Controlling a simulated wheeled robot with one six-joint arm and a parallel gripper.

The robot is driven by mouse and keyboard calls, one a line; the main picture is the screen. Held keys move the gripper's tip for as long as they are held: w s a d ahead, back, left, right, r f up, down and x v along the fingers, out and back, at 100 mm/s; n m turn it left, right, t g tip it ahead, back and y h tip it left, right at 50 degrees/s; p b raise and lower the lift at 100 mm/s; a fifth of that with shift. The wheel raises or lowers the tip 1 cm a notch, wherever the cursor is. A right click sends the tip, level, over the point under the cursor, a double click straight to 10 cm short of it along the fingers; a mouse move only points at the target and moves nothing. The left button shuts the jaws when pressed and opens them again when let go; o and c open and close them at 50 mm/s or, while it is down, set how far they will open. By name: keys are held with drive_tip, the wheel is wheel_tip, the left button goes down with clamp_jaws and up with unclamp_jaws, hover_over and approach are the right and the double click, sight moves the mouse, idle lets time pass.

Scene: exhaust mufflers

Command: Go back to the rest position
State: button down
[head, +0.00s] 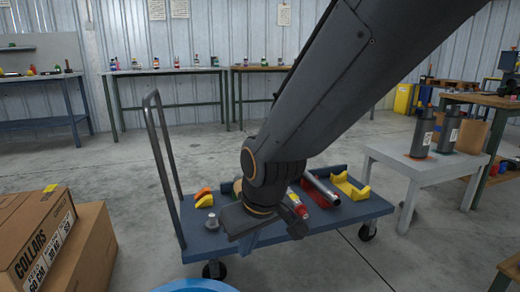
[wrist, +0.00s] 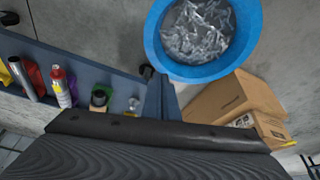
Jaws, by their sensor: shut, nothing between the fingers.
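My gripper (head: 247,246) hangs from my dark arm over the near edge of the blue cart (head: 345,214) in the head view. The dark wrist body fills the bottom of the wrist view. The cart carries yellow and orange pieces, a metal tube (head: 321,187), a red and white can (wrist: 60,86) and a small metal part (head: 211,222). My arm hides part of the cart in the head view.
A blue tub (wrist: 152,45) of metal scraps stands on the floor near the cart. Cardboard boxes (head: 90,240) are at left. A grey table (head: 395,157) with two dark cylinders stands at right. The cart's upright handle (head: 165,170) rises left of my gripper. Open floor lies behind.

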drive_tip(key=s+d+r+g+p, duration=0.1)
drive_tip(key=s+r+g, duration=0.1)
drive_tip(key=s, duration=0.7)
drive_tip(key=s+d+r+g, duration=0.1)
drive_tip(key=s+r+g, duration=0.1)
drive_tip(key=s, duration=0.7)
drive_tip(key=d+r+m+h+p, duration=0.1)
drive_tip(key=d+r+m+p, duration=0.2)
drive_tip(key=d+r+p, duration=0.7)
drive_tip(key=d+r+m+h+p, duration=0.1)
drive_tip(key=d+r+m+p, duration=0.3)
drive_tip(key=d+r+p, duration=0.6)
drive_tip(key=shift+r+p, duration=3.95)
drive_tip(key=shift+p, duration=4.55)
drive_tip(key=shift+d, duration=0.1)
